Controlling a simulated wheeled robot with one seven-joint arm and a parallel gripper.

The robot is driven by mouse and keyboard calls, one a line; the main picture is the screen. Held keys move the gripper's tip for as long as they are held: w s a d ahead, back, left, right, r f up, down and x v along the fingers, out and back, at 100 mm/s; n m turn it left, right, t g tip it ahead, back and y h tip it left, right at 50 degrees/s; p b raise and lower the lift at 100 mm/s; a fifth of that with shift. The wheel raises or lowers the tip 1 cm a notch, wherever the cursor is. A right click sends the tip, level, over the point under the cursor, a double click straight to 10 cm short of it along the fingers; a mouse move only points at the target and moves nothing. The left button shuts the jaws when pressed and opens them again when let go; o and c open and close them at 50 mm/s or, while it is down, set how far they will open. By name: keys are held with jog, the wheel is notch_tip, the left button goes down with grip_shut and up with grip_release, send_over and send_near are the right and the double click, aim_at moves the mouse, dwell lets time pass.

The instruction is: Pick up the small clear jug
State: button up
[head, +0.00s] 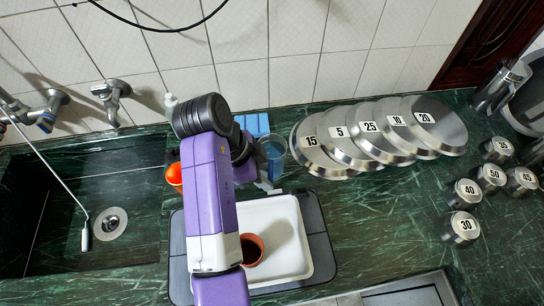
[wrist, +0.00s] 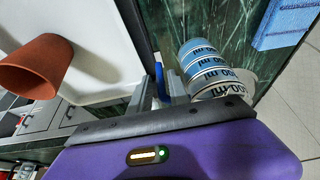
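The small clear jug (head: 275,151) stands on the green counter just right of my arm in the head view, partly hidden by it. In the wrist view a round vessel with blue "ml" labels (wrist: 208,68) sits just right of my fingers; it appears to be this jug. My gripper (wrist: 160,84) has its two grey fingers a small distance apart, with a thin blue strip, seemingly the handle (wrist: 159,75), between them. I cannot tell whether the fingers press on it.
A white tray (head: 284,212) on a dark mat holds a brown cup (head: 252,246), close to my arm. An orange object (head: 174,174) and blue cloth-like item (head: 252,125) are near. Numbered metal discs (head: 362,136) lie right, several weights (head: 462,227) beyond; a sink (head: 110,222) is left.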

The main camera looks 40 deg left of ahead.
jog(key=x, duration=0.4)
jog(key=shift+f, duration=0.1)
jog(key=shift+c, duration=0.3)
grip_shut()
dwell(1.0)
